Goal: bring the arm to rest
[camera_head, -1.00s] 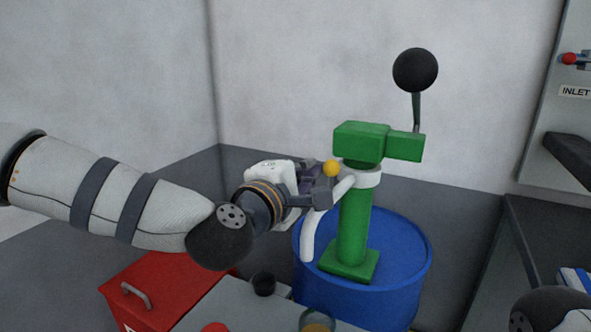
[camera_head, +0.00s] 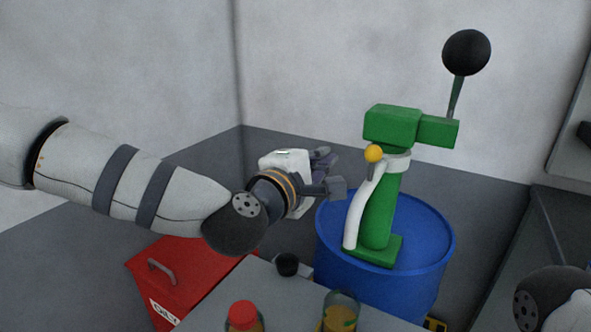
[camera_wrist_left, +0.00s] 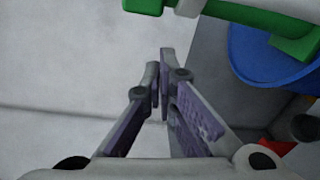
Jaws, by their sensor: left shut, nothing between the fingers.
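My left arm (camera_head: 140,190) reaches in from the left in the head view. Its gripper (camera_head: 336,172) is shut and empty, left of the green pump (camera_head: 380,205) and apart from it. The left wrist view shows the gripper's fingers (camera_wrist_left: 163,88) together with nothing between them. The pump has a white spout (camera_head: 358,210), a yellow knob (camera_head: 373,153) and a lever with a black ball (camera_head: 466,52). Part of my right arm (camera_head: 548,300) shows at the lower right; its gripper is out of view.
The pump stands on a blue drum (camera_head: 430,245). A grey table (camera_head: 285,308) in front holds a red-capped jar (camera_head: 242,318), an open glass jar (camera_head: 341,312) and a small black-topped item (camera_head: 288,264). A red bin (camera_head: 190,265) stands at left. Free space lies above the table.

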